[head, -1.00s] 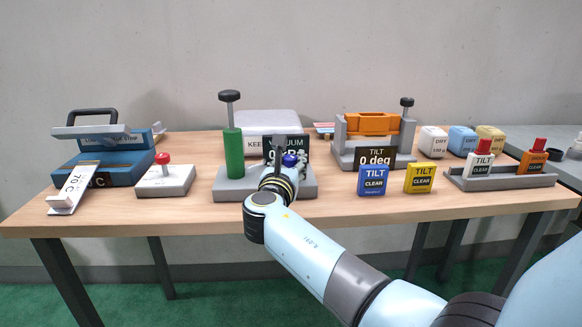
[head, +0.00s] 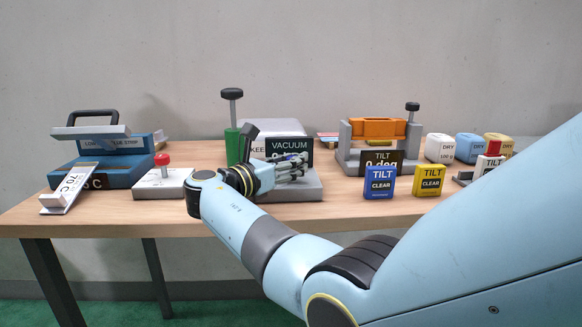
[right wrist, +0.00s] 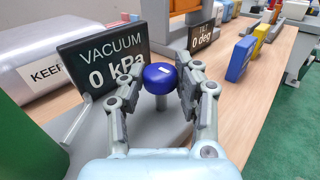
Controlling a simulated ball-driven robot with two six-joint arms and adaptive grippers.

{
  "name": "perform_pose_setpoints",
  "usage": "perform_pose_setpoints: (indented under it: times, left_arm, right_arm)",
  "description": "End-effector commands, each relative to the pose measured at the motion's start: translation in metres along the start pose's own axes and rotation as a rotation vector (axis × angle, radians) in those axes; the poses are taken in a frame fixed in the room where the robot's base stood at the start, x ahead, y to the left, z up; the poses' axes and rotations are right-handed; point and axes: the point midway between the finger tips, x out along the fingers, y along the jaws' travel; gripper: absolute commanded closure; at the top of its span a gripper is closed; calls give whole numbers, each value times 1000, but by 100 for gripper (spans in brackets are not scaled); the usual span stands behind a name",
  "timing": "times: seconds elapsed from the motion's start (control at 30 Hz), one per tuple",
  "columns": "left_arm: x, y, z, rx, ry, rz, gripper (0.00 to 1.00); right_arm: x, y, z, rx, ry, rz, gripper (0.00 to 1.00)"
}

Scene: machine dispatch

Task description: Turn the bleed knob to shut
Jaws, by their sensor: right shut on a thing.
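The bleed knob (right wrist: 160,77) is a round blue knob with a small white mark on its top. It stands on the grey base of the vacuum unit (head: 300,190), in front of the black sign (right wrist: 104,62) that reads "VACUUM 0 kPa". My right gripper (right wrist: 162,86) is shut on the knob, with a finger on each side of it in the right wrist view. In the head view my right gripper (head: 290,166) is in front of the sign, and the knob is hard to make out there. My left gripper is not in view.
A green cylinder (head: 233,148) with a black-topped post stands left of the sign. A red-button box (head: 160,180) is further left. The table front is clear.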

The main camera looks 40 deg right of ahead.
Motion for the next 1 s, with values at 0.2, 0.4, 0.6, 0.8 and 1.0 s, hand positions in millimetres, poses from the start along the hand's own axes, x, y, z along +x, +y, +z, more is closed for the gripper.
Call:
perform_pose_setpoints:
  times: [0.2,0.4,0.6,0.8,1.0]
  left_arm:
    - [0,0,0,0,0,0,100]
    - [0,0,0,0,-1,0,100]
    - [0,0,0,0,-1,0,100]
    - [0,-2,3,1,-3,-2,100]
    - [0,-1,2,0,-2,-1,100]
  right_arm:
    - [0,1,2,3,-2,-1,100]
    - [0,1,2,3,-2,-1,60]
    - [0,0,1,1,-1,-1,44]
    - [-2,0,0,0,0,-1,44]
    - [-28,0,-1,0,3,0,44]
